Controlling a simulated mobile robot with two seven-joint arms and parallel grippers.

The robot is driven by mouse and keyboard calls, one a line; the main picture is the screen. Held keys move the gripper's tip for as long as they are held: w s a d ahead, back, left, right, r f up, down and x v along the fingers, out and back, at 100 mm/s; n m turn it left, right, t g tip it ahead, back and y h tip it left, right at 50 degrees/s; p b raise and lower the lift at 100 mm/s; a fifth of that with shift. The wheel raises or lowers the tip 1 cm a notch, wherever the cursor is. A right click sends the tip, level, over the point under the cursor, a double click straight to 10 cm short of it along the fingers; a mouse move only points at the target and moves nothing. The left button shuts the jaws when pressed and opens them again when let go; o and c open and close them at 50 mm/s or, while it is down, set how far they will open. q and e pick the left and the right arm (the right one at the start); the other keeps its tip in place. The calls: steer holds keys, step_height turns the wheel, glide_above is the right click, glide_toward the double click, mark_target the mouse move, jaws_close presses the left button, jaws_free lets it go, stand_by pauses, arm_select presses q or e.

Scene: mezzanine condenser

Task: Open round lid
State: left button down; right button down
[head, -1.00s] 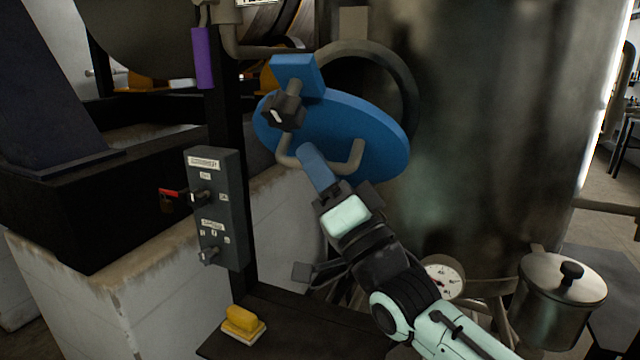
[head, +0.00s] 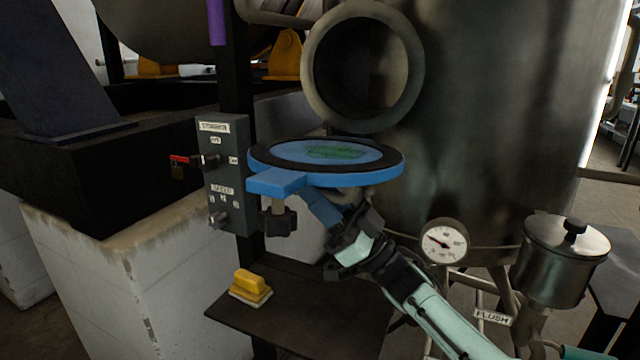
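The round lid (head: 275,160) is blue with a dark ring seal around its inner face. It lies swung down, nearly level, with the inner face up. The round opening (head: 314,62) of the big metal tank stands uncovered above and behind it. A blue tab with a dark clamp knob (head: 281,222) hangs at the lid's near edge. My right gripper (head: 322,208) reaches up under the lid from the lower right. Its blue fingers look closed on the lid's handle, which the lid now hides. My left gripper is not in view.
A grey control box (head: 228,175) with a red-handled switch stands left of the lid. A yellow block (head: 250,285) sits on the dark shelf (head: 300,325) below. A pressure gauge (head: 444,242) and a lidded metal pot (head: 562,262) are at the right.

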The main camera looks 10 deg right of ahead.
steer(key=shift+f+n+g, duration=0.3)
steer(key=shift+n+g, duration=0.1)
steer(key=shift+n, duration=0.3)
steer(key=c, duration=1.1)
jaws_free()
steer(key=shift+w, duration=0.1)
steer(key=v, duration=1.3)
steer(key=shift+f, duration=0.35)
steer(key=shift+w, duration=0.1)
